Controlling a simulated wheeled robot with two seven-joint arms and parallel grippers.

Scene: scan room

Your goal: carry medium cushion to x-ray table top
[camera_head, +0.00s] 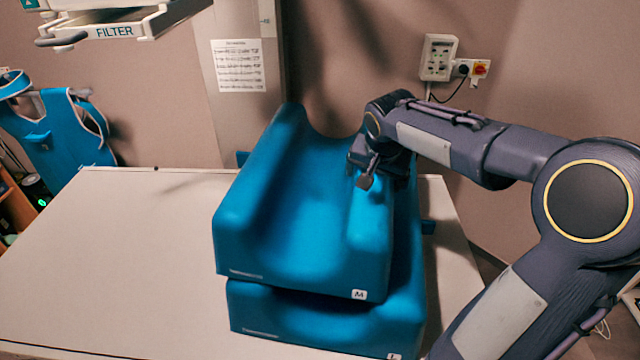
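The medium cushion (300,230) is a blue, trough-shaped block marked "M". It is on top of a similar blue cushion marked "L" (320,325), set a little to the left of it. A dark line runs between the two; I cannot tell whether they touch everywhere. Both are over the pale x-ray table top (120,270). My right gripper (366,181) is at the upper part of the medium cushion's right wall, with one finger showing at the wall. The other finger is hidden, so its grip is unclear. My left gripper is not in view.
The table top left of the cushions is clear. A white unit marked "FILTER" (115,27) hangs at the upper left. A blue apron (60,130) hangs at the far left. A wall socket box (438,58) with a cable is behind my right arm.

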